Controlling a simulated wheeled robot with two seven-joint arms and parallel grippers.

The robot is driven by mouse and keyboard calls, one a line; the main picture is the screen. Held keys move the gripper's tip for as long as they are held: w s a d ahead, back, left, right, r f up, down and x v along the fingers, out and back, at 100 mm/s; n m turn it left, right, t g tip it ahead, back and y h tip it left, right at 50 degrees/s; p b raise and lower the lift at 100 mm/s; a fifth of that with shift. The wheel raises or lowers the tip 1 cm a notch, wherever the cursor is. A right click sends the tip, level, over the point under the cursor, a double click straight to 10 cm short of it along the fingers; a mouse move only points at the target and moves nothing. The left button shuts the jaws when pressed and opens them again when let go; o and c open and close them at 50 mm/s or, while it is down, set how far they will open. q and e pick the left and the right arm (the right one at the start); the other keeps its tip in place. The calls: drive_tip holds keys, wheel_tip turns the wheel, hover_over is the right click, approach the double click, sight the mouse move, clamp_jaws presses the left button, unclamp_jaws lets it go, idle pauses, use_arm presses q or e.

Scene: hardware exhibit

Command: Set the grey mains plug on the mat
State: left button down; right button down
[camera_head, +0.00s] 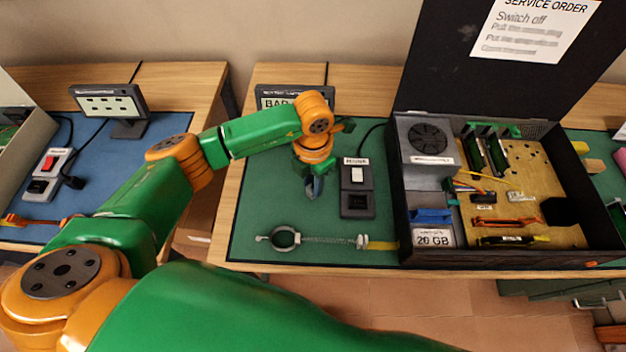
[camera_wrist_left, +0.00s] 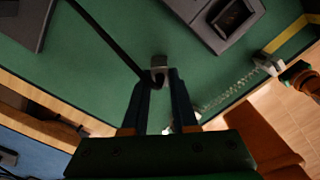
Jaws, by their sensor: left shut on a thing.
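The grey mains plug (camera_wrist_left: 159,64) is between the fingertips of my left gripper (camera_wrist_left: 160,84) in the left wrist view, with a dark cord running from it to the upper left. The jaws are shut on it. In the head view my left gripper (camera_head: 313,187) points down over the green mat (camera_head: 262,205), left of the switched socket block (camera_head: 357,203). The plug is hard to make out there. I cannot tell whether it touches the mat. The socket block also shows in the left wrist view (camera_wrist_left: 210,32), its socket recess empty. My right gripper is not in view.
A wrist strap ring (camera_head: 285,239) with a coiled cord lies along the mat's front. An open black computer case (camera_head: 480,262) stands to the right. A small label screen (camera_head: 270,93) stands behind. Left is another table with a blue mat (camera_head: 120,160). Mat left of my gripper is clear.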

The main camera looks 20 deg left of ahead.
use_arm(q)
drive_tip(key=shift+d+f, duration=0.15)
drive_tip(key=shift+f, duration=0.35)
drive_tip(key=shift+f+b, duration=0.25)
drive_tip(key=shift+b, duration=0.05)
drive_tip(key=c, duration=0.7)
unclamp_jaws()
drive_tip(key=shift+r, duration=0.1)
drive_tip(key=shift+r, duration=0.1)
drive_tip(key=shift+r, duration=0.3)
wheel_tip(320, 180, up, 12)
drive_tip(key=shift+f+b, duration=0.2)
drive_tip(key=shift+b, duration=0.8)
